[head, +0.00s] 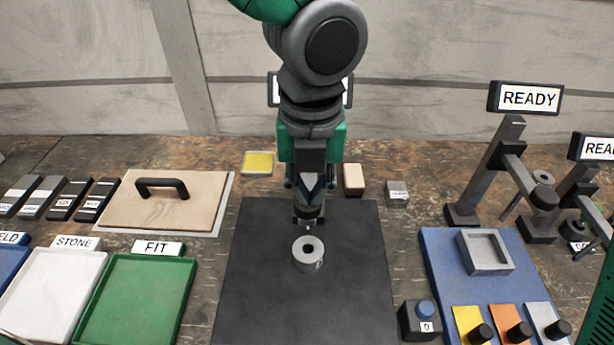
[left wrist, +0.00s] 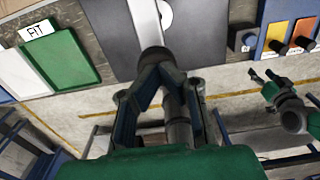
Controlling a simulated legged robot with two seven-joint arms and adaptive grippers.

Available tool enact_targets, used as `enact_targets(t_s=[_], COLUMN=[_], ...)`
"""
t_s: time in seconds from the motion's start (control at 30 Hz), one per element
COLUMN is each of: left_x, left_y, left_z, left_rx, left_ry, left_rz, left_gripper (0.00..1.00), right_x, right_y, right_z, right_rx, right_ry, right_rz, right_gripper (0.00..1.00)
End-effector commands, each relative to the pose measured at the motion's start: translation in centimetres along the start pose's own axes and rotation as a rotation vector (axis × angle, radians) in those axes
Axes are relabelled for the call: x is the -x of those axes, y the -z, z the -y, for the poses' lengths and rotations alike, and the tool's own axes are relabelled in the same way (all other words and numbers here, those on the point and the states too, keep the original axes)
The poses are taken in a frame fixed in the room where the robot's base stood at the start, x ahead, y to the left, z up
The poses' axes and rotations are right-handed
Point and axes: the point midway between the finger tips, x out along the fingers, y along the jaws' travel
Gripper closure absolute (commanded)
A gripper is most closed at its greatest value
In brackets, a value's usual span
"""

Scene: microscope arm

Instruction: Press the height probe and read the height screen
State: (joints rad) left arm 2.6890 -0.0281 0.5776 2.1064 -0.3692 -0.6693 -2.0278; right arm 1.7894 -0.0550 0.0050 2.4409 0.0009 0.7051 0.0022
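My left gripper (head: 308,214) points straight down in the middle of the head view, over a grey ring (head: 308,254). Its fingers come together; in the left wrist view its tips (left wrist: 156,72) meet at a dark round knob (left wrist: 152,55), probably the height probe's top. A pale strip runs beyond the knob. A white-faced screen (head: 273,90) behind my left arm is almost wholly covered, so no reading shows. The ring stands on a dark mat (head: 250,300), and a small gap seems to separate it from the tip above. My right gripper (left wrist: 264,78) is open and empty in the left wrist view.
Two stands at the right carry READY screens (head: 530,98). A blue board (head: 440,262) holds a grey square holder and coloured pads with knobs. A box with a blue button (head: 425,309) stands beside the mat. A green FIT tray (head: 138,300) and a white STONE tray (head: 50,290) lie left.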

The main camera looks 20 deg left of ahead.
Motion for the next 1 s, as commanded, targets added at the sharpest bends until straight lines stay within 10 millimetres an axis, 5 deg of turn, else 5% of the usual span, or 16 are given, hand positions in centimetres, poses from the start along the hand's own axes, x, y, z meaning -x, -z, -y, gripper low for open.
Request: enact_targets(t_s=[0.4, 1.0], left_x=[-2.4, -4.6], left_y=[-0.3, -0.1], left_z=[-1.2, -0.4], left_rx=[0.0, -0.001], left_ry=[0.01, 0.004], left_rz=[-0.006, -0.004], left_gripper=[1.0, 1.0], right_x=[-0.9, -1.7], right_y=[-0.1, -0.1], right_z=[0.0, 0.0], right_rx=[-0.001, -0.001], right_ry=[0.0, 0.0], right_rz=[0.0, 0.0], right_gripper=[0.48, 0.48])
